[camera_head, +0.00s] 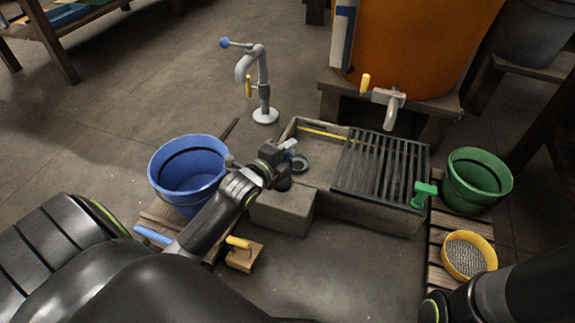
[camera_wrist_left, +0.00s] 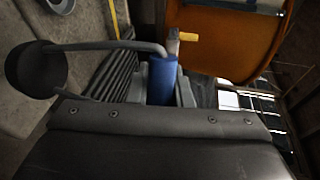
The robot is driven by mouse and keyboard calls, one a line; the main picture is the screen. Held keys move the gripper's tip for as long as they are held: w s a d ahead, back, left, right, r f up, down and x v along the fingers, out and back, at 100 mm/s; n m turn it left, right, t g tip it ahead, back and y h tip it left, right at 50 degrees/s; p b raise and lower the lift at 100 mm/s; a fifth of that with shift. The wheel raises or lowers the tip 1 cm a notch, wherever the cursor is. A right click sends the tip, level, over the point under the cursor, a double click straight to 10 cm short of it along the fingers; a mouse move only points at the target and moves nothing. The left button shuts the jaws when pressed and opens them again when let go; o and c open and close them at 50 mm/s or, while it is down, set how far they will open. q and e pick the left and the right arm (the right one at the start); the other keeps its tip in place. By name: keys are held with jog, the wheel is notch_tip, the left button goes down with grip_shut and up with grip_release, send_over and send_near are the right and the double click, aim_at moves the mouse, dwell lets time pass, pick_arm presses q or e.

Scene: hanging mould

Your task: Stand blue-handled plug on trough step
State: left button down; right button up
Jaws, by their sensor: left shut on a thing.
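My left gripper (camera_head: 287,152) is shut on the blue handle (camera_wrist_left: 161,80) of the plug, above the left end of the trough. In the left wrist view a bent grey rod runs from the handle to the black plug head (camera_wrist_left: 36,70). In the head view the dark plug head (camera_head: 283,183) shows just below the gripper, over the concrete step (camera_head: 283,212) at the trough's front left. I cannot tell whether it touches the step. The grey trough (camera_head: 375,213) has a dark slatted grate on its right part. My right gripper is outside the frames.
A grey ring (camera_head: 301,162) lies beside the gripper. A blue bucket (camera_head: 188,170) stands left, a green bucket (camera_head: 478,180) and yellow sieve (camera_head: 468,255) right. A yellow-handled block (camera_head: 243,254) is in front. A standpipe (camera_head: 264,90) and orange barrel (camera_head: 425,45) stand behind.

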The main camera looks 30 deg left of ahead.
pick_arm(q)
jog(key=shift+f+b, duration=1.1)
jog(key=shift+f, duration=0.85)
jog(key=shift+f+b, duration=0.2)
jog(key=shift+b, duration=0.1)
jog(key=c, duration=1.3)
grip_release()
jog(key=shift+r, duration=0.1)
